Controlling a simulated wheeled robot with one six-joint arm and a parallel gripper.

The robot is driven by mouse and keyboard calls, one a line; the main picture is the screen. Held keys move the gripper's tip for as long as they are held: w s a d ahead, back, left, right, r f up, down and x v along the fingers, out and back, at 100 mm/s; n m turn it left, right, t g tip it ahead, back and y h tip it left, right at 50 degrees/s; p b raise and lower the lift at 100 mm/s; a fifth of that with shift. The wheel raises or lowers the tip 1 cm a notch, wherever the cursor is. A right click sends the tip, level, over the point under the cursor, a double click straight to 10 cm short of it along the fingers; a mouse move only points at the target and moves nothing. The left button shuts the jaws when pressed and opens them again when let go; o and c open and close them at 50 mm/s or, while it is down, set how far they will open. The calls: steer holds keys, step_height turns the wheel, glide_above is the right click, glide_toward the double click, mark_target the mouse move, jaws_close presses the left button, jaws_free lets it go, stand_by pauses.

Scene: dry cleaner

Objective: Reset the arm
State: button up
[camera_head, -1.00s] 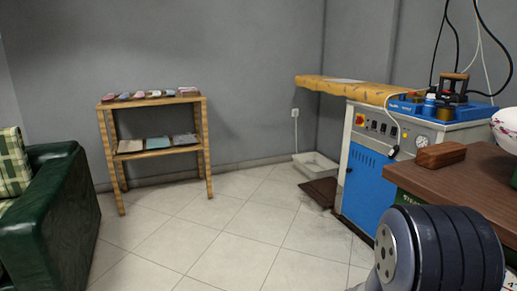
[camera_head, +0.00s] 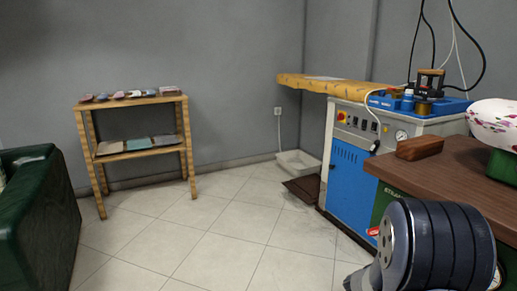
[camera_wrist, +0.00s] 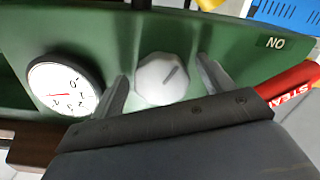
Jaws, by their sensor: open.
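My gripper (camera_wrist: 163,68) shows in the wrist view with its two dark fingers apart. A pale faceted knob (camera_wrist: 163,80) on a green panel (camera_wrist: 220,45) appears between the fingers; I cannot tell whether they touch it. In the head view, the thick dark joint of my arm (camera_head: 425,245) fills the lower right, in front of the brown-topped table. My gripper does not show in that view.
A brown-topped table (camera_head: 450,165) carries a wooden block (camera_head: 420,148) and a white floral item (camera_head: 497,118). Behind stands a blue pressing machine (camera_head: 348,185). A wooden shelf (camera_head: 140,152) and green sofa (camera_head: 38,225) are left. Tiled floor (camera_head: 215,235) between is clear.

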steer(key=n, duration=0.4)
steer(key=shift+s+r+n, duration=0.1)
steer(key=shift+n, duration=0.3)
steer(key=n, duration=0.4)
steer(key=shift+d+r, duration=0.1)
steer(key=n, duration=0.2)
steer(key=n+p, duration=0.1)
steer(key=n, duration=0.2)
steer(key=n+p, duration=0.1)
steer(key=n, duration=0.1)
steer(key=shift+s+r+n, duration=0.1)
steer(key=shift+r+n, duration=0.15)
steer(key=shift+n, duration=0.15)
steer(key=shift+f, duration=0.1)
